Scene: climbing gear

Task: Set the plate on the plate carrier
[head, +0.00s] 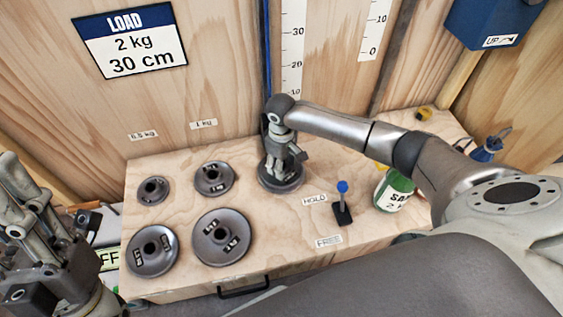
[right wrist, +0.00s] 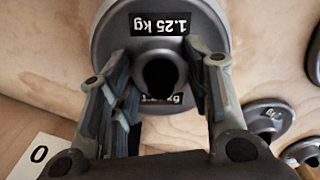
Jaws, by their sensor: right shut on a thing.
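My right gripper (head: 281,170) reaches down at the back of the wooden bench, at the foot of a blue line. It is shut on a round grey plate (head: 268,180), which lies flat under it in the head view. In the right wrist view the plate (right wrist: 208,25) reads 1.25 kg, and the fingers stand either side of its centre hole. I cannot make out the plate carrier; the gripper and plate may hide it. My left gripper (head: 40,225) is at the lower left edge, away from the plates; its finger gap is unclear.
Several other grey plates lie to the left on the bench (head: 180,287), including a small one (head: 140,192) and a large one (head: 221,258). A blue-knobbed lever (head: 342,187) stands between HOLD and FREE labels. A green container (head: 383,190) stands beside my right arm. A sign (head: 130,41) reads 2 kg, 30 cm.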

